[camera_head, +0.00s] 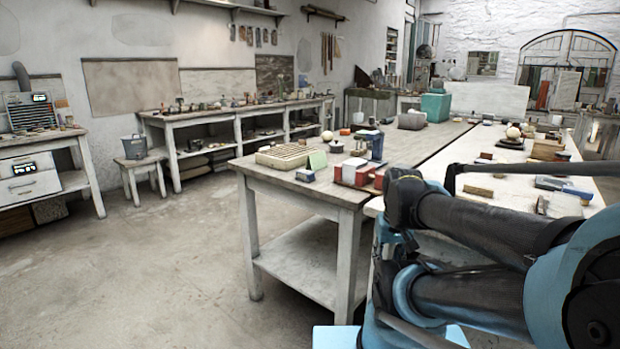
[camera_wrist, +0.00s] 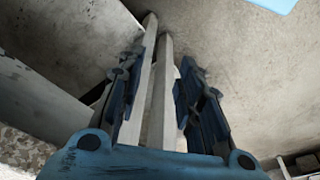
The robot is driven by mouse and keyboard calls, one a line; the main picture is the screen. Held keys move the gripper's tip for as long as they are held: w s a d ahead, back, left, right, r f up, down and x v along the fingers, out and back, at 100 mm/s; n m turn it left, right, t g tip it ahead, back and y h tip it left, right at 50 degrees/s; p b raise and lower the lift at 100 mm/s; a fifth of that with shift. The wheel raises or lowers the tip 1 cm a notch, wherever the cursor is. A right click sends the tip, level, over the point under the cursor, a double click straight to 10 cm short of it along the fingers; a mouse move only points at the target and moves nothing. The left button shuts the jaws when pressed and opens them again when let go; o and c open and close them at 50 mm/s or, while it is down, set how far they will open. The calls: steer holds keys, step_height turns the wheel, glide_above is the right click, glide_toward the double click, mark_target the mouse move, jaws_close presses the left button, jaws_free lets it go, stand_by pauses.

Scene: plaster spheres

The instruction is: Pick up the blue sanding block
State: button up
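A small flat blue item (camera_head: 553,183) lies on the light worktop at the right, beyond my arm. It may be the blue sanding block, but it is too small to tell. My gripper (camera_wrist: 160,75) shows in the wrist view with its two dark fingers apart, and I see nothing held between them. Pale wooden legs show behind the gap, with the floor around them. I cannot pick out my gripper in the head view, where my arm covers part of the right worktop. No sanding block shows in the wrist view.
The grey-brown table (camera_head: 345,195) beside the light worktop (camera_head: 480,152) carries a slotted tray (camera_head: 284,156), a red-and-white container (camera_head: 355,173) and a teal box (camera_head: 435,107). A brown block (camera_head: 478,191) lies near my arm. The floor (camera_head: 170,270) at left is clear.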

steer(key=o, duration=0.4)
steer(key=shift+r, duration=0.1)
steer(key=shift+o, duration=0.8)
steer(key=w+a+r+n, duration=0.1)
steer(key=w+r, duration=0.3)
steer(key=r, duration=0.3)
steer(key=shift+w+a+n+y, duration=0.3)
steer(key=shift+w+n, duration=0.1)
step_height(320, 180, up, 21)
steer(key=n+y, duration=0.3)
steer(key=n, duration=0.6)
glide_above(306, 171)
steer(key=s+d, duration=0.4)
steer(key=d, duration=0.1)
steer(key=x, duration=1.6)
steer(key=shift+w+f, duration=0.35)
steer(key=shift+w, duration=0.05)
